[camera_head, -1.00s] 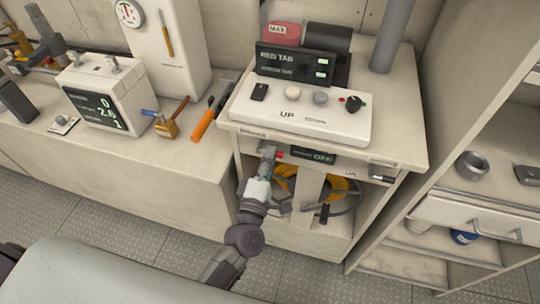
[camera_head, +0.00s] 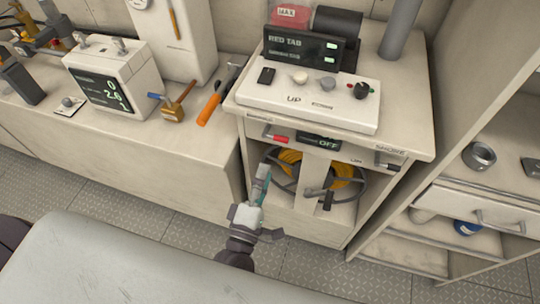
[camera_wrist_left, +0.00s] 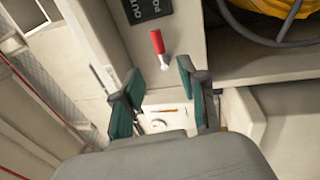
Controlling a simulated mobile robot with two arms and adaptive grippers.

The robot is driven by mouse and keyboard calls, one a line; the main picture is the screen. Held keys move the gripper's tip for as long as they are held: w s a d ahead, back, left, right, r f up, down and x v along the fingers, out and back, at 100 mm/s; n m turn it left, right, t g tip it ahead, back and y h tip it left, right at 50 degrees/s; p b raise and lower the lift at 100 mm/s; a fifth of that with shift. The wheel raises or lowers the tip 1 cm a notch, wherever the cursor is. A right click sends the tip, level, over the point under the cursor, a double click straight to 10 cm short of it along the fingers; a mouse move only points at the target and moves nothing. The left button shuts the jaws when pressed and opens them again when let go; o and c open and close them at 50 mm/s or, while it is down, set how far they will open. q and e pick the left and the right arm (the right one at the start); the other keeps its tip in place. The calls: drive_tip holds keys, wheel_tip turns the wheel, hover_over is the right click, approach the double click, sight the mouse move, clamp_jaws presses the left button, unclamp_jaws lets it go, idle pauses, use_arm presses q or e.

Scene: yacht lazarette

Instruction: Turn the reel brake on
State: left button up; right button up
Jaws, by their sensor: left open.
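A red-handled lever (camera_head: 275,137) sits on the front panel under the white control box, left of a small display (camera_head: 318,142) reading OFF. In the left wrist view the red lever (camera_wrist_left: 157,42) shows beyond the fingertips, with a pale end. A reel wound with yellow line (camera_head: 342,177) sits in the open bay below. My left gripper (camera_head: 262,182) is open and empty, below the red lever and in front of the bay's left side. Its teal-padded fingers (camera_wrist_left: 160,82) are apart and not touching the lever. My right gripper is not in view.
The control box (camera_head: 310,107) with knobs stands on top. An orange-handled tool (camera_head: 209,109) and a mallet (camera_head: 175,108) lie on the left bench. An open drawer (camera_head: 470,216) juts out at right.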

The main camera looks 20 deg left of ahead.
use_arm(q)
drive_tip(key=shift+s+f, duration=0.25)
drive_tip(key=shift+s, duration=0.9)
drive_tip(key=s+f+m+g+h, duration=0.1)
drive_tip(key=s+f+m+g, duration=0.2)
drive_tip(key=f, duration=0.7)
drive_tip(key=s+a+f+m+g+h, duration=0.1)
drive_tip(key=f+m+g, duration=0.3)
drive_tip(key=f, duration=0.5)
drive_tip(key=s+f+m+g, duration=0.2)
drive_tip(key=f+m, duration=0.3)
drive_tip(key=f, duration=0.5)
drive_tip(key=s+a+f+m+g+y, duration=0.1)
drive_tip(key=s+a+f+m+g, duration=0.3)
drive_tip(key=s+f, duration=0.5)
drive_tip(key=s+a+f+m+g+y, duration=0.1)
drive_tip(key=s+a+f+m+g, duration=0.3)
drive_tip(key=s+f, duration=0.6)
drive_tip(key=s+a+g, duration=0.2)
drive_tip(key=s, duration=0.3)
drive_tip(key=shift+s+a+f+y, duration=0.15)
drive_tip(key=shift+s+a+y, duration=0.15)
drive_tip(key=shift+y, duration=0.1)
